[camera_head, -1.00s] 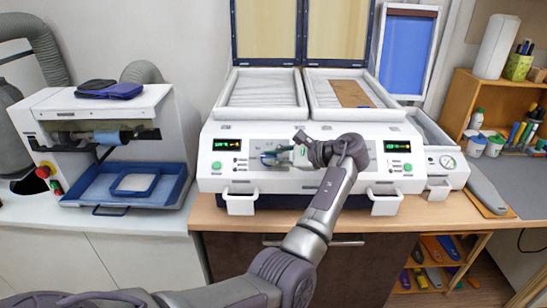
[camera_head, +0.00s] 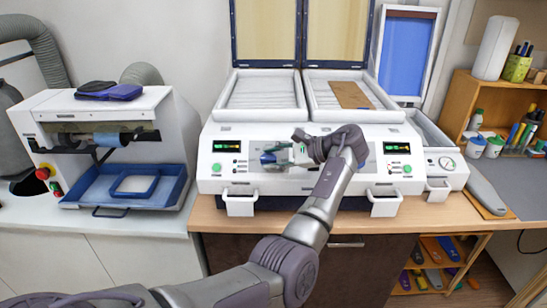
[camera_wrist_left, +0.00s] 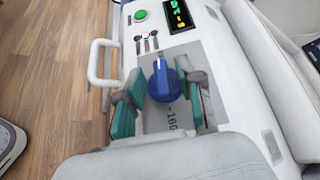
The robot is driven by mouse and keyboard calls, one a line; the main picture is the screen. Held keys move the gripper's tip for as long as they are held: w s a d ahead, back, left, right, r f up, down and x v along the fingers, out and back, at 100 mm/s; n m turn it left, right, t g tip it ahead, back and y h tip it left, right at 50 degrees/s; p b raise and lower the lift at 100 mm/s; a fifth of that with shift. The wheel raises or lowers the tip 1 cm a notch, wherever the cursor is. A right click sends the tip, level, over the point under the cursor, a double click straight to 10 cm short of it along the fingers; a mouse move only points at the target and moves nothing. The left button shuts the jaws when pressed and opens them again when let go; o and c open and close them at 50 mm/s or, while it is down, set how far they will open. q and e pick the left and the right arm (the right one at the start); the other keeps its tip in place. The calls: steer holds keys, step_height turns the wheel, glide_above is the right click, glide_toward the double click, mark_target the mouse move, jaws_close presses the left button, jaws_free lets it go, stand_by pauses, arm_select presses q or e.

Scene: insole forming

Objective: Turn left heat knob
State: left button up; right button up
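The left heat knob is a blue dial (camera_wrist_left: 163,84) on a grey plate on the white machine's front panel. In the wrist view it stands between the two green-padded fingers of my left gripper (camera_wrist_left: 165,98), which are spread on either side with gaps to the knob. In the head view my left gripper (camera_head: 273,155) is at the left part of the panel, reaching in from the right side of the knob, and largely hides it. My right gripper is in neither view.
The white machine (camera_head: 215,190) has two open trays on top and front handles. A green button (camera_wrist_left: 140,15) and a lit display (camera_wrist_left: 179,15) lie beside the knob. A smaller machine with a blue tray (camera_head: 175,190) stands left, a wooden shelf (camera_head: 457,105) right.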

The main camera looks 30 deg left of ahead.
arm_select(q)
steer(key=shift+d+r, duration=0.1)
steer(key=shift+d, duration=0.05)
steer(key=v, duration=1.1)
steer(key=shift+d, duration=0.35)
steer(key=shift+w, duration=0.15)
